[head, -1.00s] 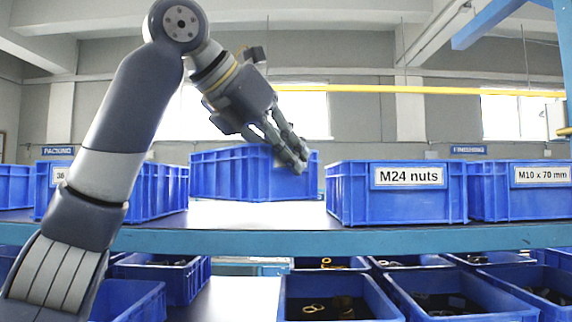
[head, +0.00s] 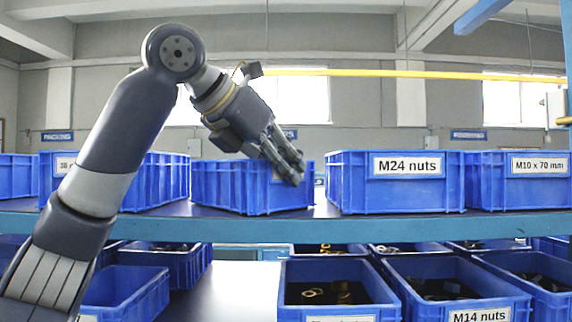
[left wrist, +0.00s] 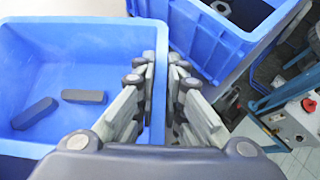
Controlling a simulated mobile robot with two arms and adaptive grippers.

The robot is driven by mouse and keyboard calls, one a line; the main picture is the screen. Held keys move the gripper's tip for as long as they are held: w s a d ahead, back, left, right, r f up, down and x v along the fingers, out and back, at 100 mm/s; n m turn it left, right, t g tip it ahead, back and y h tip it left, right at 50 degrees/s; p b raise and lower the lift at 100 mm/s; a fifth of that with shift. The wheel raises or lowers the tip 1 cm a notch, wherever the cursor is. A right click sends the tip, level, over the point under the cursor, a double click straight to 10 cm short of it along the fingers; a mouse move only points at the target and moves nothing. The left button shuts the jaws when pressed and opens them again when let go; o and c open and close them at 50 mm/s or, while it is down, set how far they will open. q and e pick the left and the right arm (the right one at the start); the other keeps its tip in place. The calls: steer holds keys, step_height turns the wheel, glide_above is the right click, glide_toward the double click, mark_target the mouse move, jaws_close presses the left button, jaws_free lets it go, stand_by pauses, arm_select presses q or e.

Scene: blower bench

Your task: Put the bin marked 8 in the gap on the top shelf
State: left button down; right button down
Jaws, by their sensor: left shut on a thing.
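A blue bin (head: 228,188) is in the gap on the top shelf (head: 420,228), between a bin on the left and the M24 nuts bin. Its label is mostly hidden behind my fingers, so no number can be read. My left gripper (head: 296,178) is shut on the wall of this bin, near its right end. In the left wrist view the fingers (left wrist: 165,95) straddle the rim, and the bin (left wrist: 25,75) holds two dark blocks. Its base looks level with the shelf; contact cannot be told. My right gripper is not in view.
The M24 nuts bin (head: 395,188) stands to the right across a narrow strip, with the M10 x 70 mm bin (head: 515,192) beyond. A left neighbour bin (head: 165,182) stands close by. Below are several open bins with parts, such as the M14 nuts bin (head: 450,290).

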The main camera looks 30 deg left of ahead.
arm_select(q)
steer(key=c, duration=1.7)
jaws_free()
steer(key=shift+f, duration=0.1)
steer(key=shift+a, duration=0.1)
steer(key=shift+r, duration=0.25)
steer(key=shift+s+a+r, duration=0.1)
steer(key=shift+s+r, duration=0.05)
steer(key=shift+s, duration=0.1)
steer(key=b+v, duration=0.2)
steer(key=v, duration=0.9)
steer(key=shift+s+r, duration=0.1)
steer(key=shift+s, duration=0.1)
